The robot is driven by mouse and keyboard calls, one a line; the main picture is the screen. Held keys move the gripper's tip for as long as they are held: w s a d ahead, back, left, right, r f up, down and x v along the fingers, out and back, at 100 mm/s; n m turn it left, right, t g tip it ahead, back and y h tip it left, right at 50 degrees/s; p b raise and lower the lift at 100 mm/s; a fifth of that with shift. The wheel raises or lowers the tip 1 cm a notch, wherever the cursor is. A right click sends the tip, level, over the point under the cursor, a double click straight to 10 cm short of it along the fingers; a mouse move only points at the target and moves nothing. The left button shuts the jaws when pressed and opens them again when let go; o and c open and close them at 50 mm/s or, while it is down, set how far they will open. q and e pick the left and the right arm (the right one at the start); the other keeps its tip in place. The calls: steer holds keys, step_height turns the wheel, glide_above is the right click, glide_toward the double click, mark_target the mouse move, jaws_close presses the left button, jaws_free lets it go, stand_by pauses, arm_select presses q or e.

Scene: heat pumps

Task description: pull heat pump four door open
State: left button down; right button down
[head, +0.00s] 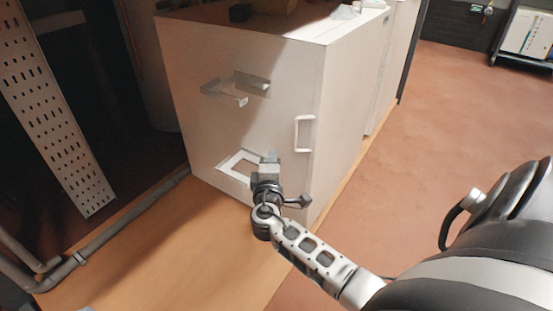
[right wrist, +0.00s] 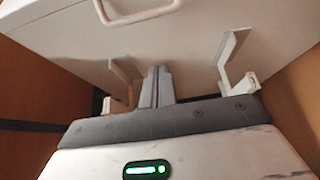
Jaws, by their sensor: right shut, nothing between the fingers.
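The heat pump, a white box-shaped cabinet (head: 345,75), stands in the middle of the head view. Its front door (head: 215,125) looks shut, flush with the body. A white loop handle (head: 304,133) sits near the door's right edge; a handle also shows at the top of the right wrist view (right wrist: 138,17). My right gripper (head: 269,157) is low in front of the door, below and left of the handle and apart from it. Its fingers (right wrist: 157,85) are together and empty. My left gripper is not in view.
An upper bracket (head: 228,96) and a lower white bracket (head: 228,166) project from the door, the lower one close to my right gripper. A pipe (head: 125,222) runs along the floor at left, near a perforated metal strip (head: 45,110). Open reddish floor (head: 440,120) lies to the right.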

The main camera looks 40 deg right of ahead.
steer(key=b+x, duration=0.3)
steer(key=x, duration=0.6)
arm_select(q)
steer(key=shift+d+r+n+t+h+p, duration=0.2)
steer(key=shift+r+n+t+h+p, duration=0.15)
steer(key=shift+p, duration=0.25)
arm_select(e)
steer(key=s, duration=0.1)
steer(key=s+d, duration=0.1)
steer(key=s, duration=0.1)
steer(key=shift+s+d, duration=0.4)
